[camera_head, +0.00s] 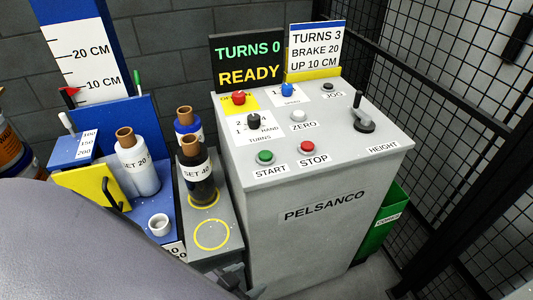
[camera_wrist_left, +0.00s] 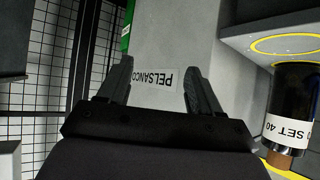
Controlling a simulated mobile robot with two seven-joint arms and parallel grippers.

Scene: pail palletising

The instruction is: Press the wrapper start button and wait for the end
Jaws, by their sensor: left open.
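The grey PELSANCO control console (camera_head: 310,235) stands in the middle of the head view. Its green START button (camera_head: 265,157) sits near the front edge of the sloped top, left of the red STOP button (camera_head: 307,147). The dark display (camera_head: 246,63) behind reads TURNS 0 and READY. My left gripper (camera_head: 237,280) is partly seen low in the head view, in front of the console and below the START button, apart from it. In the left wrist view my left gripper (camera_wrist_left: 160,85) is open and empty, with the PELSANCO label between its fingers. My right gripper is not visible.
Other controls include a red knob (camera_head: 239,97), a black selector (camera_head: 253,121) and a HEIGHT lever (camera_head: 365,124). Film rolls, including the dark SET 40 roll (camera_head: 198,178), stand to the left. A mesh fence (camera_head: 470,110) and green bin (camera_head: 385,225) are at right.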

